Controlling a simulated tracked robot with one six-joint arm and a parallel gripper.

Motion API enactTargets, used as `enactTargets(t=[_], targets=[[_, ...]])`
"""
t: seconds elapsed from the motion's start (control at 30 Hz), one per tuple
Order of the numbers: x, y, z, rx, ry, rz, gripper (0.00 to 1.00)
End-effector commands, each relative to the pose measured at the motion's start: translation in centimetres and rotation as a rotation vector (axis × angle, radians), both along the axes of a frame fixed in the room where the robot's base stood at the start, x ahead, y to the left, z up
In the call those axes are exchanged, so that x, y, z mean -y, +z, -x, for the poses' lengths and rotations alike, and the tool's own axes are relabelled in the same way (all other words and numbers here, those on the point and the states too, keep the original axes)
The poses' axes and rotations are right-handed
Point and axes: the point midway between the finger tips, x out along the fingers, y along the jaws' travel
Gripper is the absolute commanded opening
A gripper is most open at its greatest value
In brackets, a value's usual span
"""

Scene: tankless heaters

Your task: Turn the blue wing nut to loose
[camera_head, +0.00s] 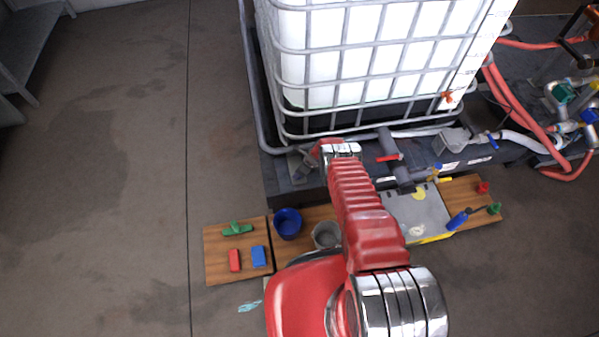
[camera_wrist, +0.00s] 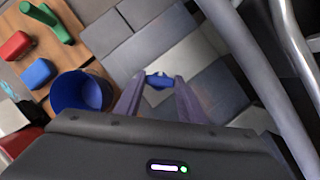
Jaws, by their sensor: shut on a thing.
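The blue wing nut (camera_wrist: 159,78) is small and shows in the wrist view between the tips of my gripper's two fingers. My gripper (camera_wrist: 158,86) is shut on it, one finger on each side. The nut's stem and mount are hidden or too small to make out. In the head view my red arm reaches toward the base of the white caged tank (camera_head: 345,50), and it hides the nut.
A blue bucket (camera_head: 287,223) stands on a wooden board, with red, blue and green blocks to its left. A grey bucket (camera_head: 326,235) is close to my arm. A grey pipe with a red handle (camera_head: 387,158) stands right of my arm's end. Open floor lies left.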

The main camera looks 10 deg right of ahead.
Motion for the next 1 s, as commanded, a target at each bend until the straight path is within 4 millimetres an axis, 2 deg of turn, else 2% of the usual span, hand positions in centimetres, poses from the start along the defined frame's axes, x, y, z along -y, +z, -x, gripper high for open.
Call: enactTargets(t=[0.3,0.6,0.63,0.9,1.0], targets=[[0.05,0.00,-0.12,0.002,0.136,0.001,0.14],[0.08,0.02,-0.12,0.002,0.142,0.002,0.14],[0.08,0.02,-0.12,0.002,0.142,0.002,0.37],[0.08,0.03,-0.10,0.001,0.141,0.001,0.55],[0.08,0.02,-0.09,0.001,0.141,0.001,0.55]])
